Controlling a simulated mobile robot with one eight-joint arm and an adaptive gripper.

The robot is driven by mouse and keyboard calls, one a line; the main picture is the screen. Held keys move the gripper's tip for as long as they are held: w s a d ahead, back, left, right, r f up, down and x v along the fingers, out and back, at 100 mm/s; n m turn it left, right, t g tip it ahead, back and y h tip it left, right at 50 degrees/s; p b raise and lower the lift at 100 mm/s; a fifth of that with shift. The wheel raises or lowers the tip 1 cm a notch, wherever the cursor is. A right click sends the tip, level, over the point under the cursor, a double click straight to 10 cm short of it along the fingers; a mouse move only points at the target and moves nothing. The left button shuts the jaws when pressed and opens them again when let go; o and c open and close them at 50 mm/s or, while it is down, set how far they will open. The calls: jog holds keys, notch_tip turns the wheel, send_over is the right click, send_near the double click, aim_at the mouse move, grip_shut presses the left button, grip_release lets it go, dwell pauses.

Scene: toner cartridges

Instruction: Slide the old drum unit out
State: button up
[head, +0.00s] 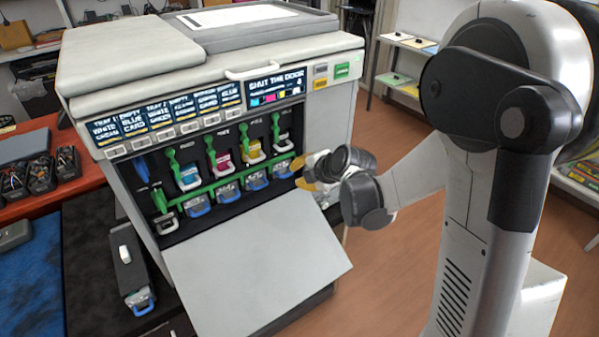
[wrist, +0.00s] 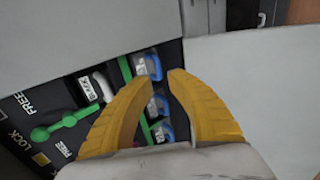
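The printer (head: 130,58) stands with its front door (head: 260,262) folded down. A row of drum units with blue handles sits low inside; the rightmost blue handle (head: 283,170) is beside my gripper. In the wrist view, several blue handles (wrist: 152,66) show between and beyond my fingers. I cannot tell which unit is the old one. My gripper (wrist: 160,78) has its yellow fingers spread, with nothing visibly held. In the head view my gripper (head: 300,172) is at the right end of the opening. A green lever (wrist: 60,127) lies by the FREE and LOCK labels.
Toner cartridges with white handles, including cyan (head: 188,176) and yellow (head: 252,149), sit above the drums. Black trays (head: 40,175) stand on the red table. The floor at right is clear.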

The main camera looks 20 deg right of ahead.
aim_at(288, 175)
jog(key=b+x, duration=0.2)
jog(key=x, duration=0.3)
jog(key=shift+w+a+f+b, duration=0.1)
jog(key=shift+w+f+b, duration=0.05)
jog(key=shift+f+b, duration=0.2)
jog(key=shift+b+x, duration=0.35)
jog(key=shift+x, duration=0.5)
jog(key=shift+w+r, duration=0.1)
jog(key=shift+r, duration=0.05)
jog(key=shift+c, duration=0.4)
grip_shut()
